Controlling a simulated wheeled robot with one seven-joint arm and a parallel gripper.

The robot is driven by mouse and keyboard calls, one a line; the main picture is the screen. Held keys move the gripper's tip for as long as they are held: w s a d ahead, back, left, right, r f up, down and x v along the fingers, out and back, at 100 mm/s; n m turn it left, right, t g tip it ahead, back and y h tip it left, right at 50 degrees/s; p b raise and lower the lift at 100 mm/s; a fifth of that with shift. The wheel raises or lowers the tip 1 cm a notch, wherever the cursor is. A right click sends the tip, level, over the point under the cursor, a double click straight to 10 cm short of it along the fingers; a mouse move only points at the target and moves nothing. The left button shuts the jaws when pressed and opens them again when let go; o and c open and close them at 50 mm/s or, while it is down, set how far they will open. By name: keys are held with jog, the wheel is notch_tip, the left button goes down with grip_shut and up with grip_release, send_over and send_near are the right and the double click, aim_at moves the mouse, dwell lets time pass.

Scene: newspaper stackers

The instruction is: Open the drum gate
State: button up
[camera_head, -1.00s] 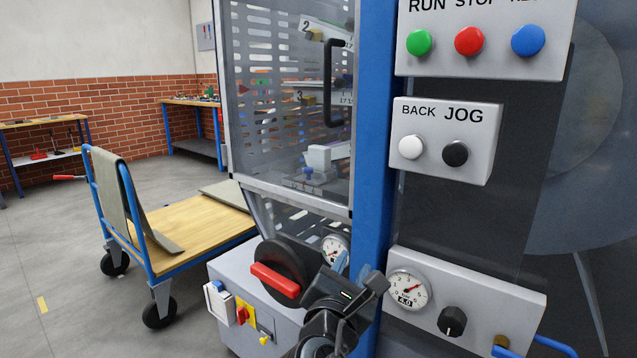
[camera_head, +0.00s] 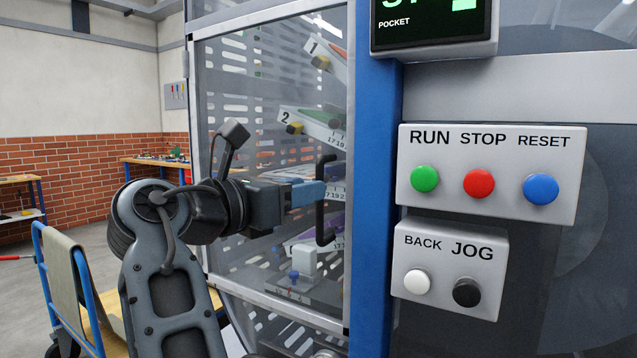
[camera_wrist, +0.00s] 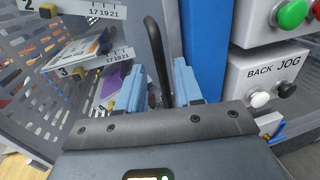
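The drum gate (camera_head: 232,80) is a clear panel in a grey metal frame, and it looks shut against the blue post. Its black upright bar handle (camera_head: 327,165) is near the panel's right side. My gripper (camera_head: 312,193) is level with the handle's middle, its blue fingertips right at the bar. In the wrist view the two blue fingers (camera_wrist: 161,85) are spread, and the handle (camera_wrist: 156,45) runs up between them with gaps at the sides. Whether a finger touches the bar is hard to tell.
The blue post (camera_head: 374,200) stands just right of the gate. Beyond it are the RUN/STOP/RESET panel (camera_head: 570,190) and the BACK/JOG panel (camera_head: 440,300). Numbered pockets (camera_head: 310,122) show behind the gate. A blue cart (camera_head: 88,285) stands at the lower left.

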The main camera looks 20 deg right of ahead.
jog(key=shift+x, duration=2.35)
grip_shut()
